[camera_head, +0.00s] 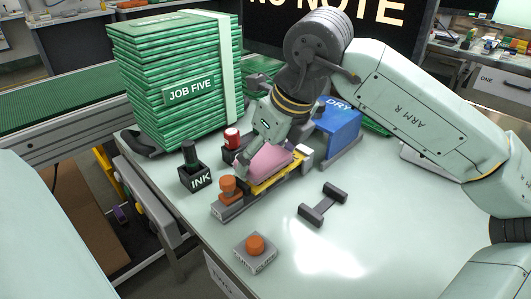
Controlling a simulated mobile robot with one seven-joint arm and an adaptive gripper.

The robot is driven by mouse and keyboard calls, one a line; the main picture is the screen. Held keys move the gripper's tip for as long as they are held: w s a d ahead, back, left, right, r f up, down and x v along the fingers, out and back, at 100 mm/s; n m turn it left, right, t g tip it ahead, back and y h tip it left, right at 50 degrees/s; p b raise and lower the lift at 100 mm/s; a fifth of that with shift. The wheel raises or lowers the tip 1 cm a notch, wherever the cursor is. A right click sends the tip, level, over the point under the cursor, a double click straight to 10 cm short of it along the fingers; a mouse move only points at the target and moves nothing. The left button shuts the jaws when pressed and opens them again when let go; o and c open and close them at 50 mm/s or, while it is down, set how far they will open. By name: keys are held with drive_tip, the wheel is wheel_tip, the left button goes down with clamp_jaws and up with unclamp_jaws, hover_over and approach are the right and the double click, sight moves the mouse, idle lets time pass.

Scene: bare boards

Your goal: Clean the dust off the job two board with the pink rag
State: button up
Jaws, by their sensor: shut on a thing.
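My gripper (246,158) reaches down over the middle of the table and is shut on the pink rag (268,161). The rag lies over a low fixture with a yellow edge (275,181), which hides most of what is under it. I cannot tell whether the rag presses on a board or hangs just above it. No label reading job two shows. A tall stack of green boards (170,60) strapped with a pale band carries the label JOB FIVE (190,90).
An INK holder (197,178) with a dark-handled stamp, a red-topped item (232,138) and an orange knob (228,186) crowd the fixture's left. A blue DRY box (338,122) stands behind right. The right front is clear.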

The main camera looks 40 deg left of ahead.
drive_tip(key=shift+w+d, duration=0.1)
drive_tip(key=shift+w, duration=1.15)
drive_tip(key=shift+w+r, duration=0.1)
drive_tip(key=shift+r, duration=0.05)
drive_tip(key=shift+s+b, duration=0.3)
drive_tip(key=shift+s, duration=1.05)
drive_tip(key=shift+f+b, duration=0.2)
drive_tip(key=shift+b, duration=0.2)
drive_tip(key=shift+w, duration=0.1)
idle(0.4)
drive_tip(key=shift+w, duration=1.15)
